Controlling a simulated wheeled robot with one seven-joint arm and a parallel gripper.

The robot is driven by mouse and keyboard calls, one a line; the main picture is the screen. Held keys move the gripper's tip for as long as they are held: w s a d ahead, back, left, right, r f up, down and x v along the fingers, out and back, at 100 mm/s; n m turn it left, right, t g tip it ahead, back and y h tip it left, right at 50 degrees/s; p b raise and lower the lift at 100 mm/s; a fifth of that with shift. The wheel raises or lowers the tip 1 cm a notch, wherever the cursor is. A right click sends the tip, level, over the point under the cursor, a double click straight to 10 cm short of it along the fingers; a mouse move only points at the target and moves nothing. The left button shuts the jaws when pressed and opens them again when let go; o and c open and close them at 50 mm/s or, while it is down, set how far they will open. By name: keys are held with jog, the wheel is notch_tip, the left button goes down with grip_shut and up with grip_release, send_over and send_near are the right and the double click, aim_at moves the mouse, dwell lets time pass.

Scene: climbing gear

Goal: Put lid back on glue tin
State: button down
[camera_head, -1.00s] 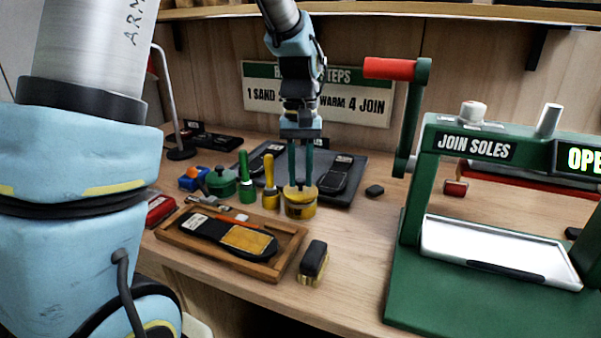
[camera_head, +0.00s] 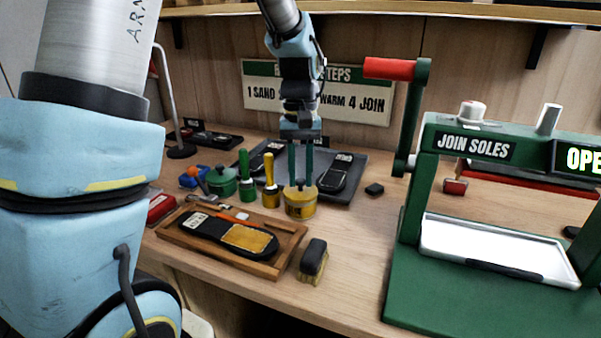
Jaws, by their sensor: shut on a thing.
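The yellow glue tin (camera_head: 299,209) stands on the bench, at the front edge of a dark mat. Its yellowish lid (camera_head: 289,191) is at the tin's mouth and looks about level; I cannot tell whether it is fully seated. My gripper (camera_head: 301,184) points straight down over the tin, its two teal fingers shut on the lid's small dark knob. The fingers partly hide the knob and the middle of the lid.
Left of the tin stand a yellow-handled brush in a yellow pot (camera_head: 270,197), a green-handled one (camera_head: 246,185) and a green tin (camera_head: 221,184). A wooden tray (camera_head: 286,264) with a sole and a brush (camera_head: 313,260) are in front. The green press (camera_head: 410,270) is right.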

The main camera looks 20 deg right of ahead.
dwell(0.9)
jog(key=shift+c, duration=0.6)
grip_release()
jog(key=shift+r+p, duration=3.4)
jog(key=shift+r, duration=0.1)
jog(key=shift+c, duration=0.4)
grip_shut()
